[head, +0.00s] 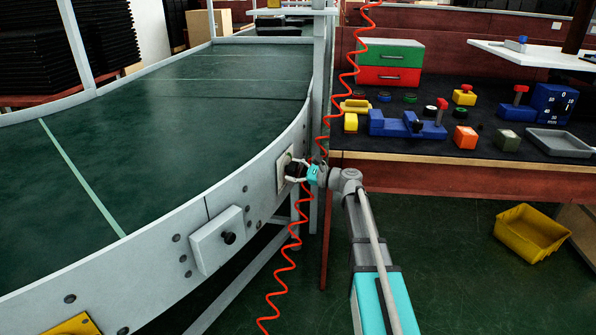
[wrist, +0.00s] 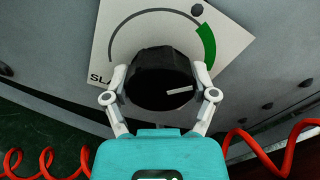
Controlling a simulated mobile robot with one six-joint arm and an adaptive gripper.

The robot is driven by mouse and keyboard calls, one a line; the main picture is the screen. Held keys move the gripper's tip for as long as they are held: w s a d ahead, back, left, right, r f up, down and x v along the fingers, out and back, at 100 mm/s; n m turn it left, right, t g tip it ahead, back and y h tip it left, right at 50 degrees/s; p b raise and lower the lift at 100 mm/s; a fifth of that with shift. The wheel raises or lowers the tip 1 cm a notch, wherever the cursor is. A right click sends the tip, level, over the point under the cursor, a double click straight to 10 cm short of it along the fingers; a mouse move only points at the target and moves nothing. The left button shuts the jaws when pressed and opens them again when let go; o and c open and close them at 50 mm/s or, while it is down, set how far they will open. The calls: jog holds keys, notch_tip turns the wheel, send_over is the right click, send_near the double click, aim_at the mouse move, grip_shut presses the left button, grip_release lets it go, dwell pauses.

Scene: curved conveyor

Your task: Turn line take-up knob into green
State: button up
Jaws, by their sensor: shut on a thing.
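The take-up knob (wrist: 158,72) is black and faceted, set on a white dial plate (wrist: 118,24) on the conveyor's side wall. Its white pointer mark (wrist: 180,90) lies on the right part of its face, roughly level and pointing right. The green zone (wrist: 207,45) is at the plate's upper right, above the mark's line. A dark arc runs left from it, with the letters "SLA" at lower left. My gripper (wrist: 160,77) is shut on the knob, one finger on each side. In the head view my gripper (head: 299,172) reaches the dial plate (head: 284,172) and mostly hides the knob.
A red coiled cable (head: 299,215) hangs close by my gripper and crosses the lower wrist view. A white box with a black knob (head: 214,240) sits further along the conveyor wall. A workbench (head: 400,160) with coloured parts stands to the right. A yellow bin (head: 530,232) lies on the floor.

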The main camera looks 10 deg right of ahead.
jog(key=o, duration=0.9)
jog(key=shift+s+a+f, duration=0.2)
jog(key=shift+a, duration=0.1)
jog(key=shift+o, duration=0.6)
jog(key=shift+w+d+r, duration=0.1)
jog(key=shift+d, duration=0.15)
jog(key=shift+s+d, duration=0.2)
jog(key=shift+d, duration=0.2)
jog(key=v, duration=1.1)
jog(key=shift+s+a, duration=0.1)
jog(key=shift+a, duration=0.05)
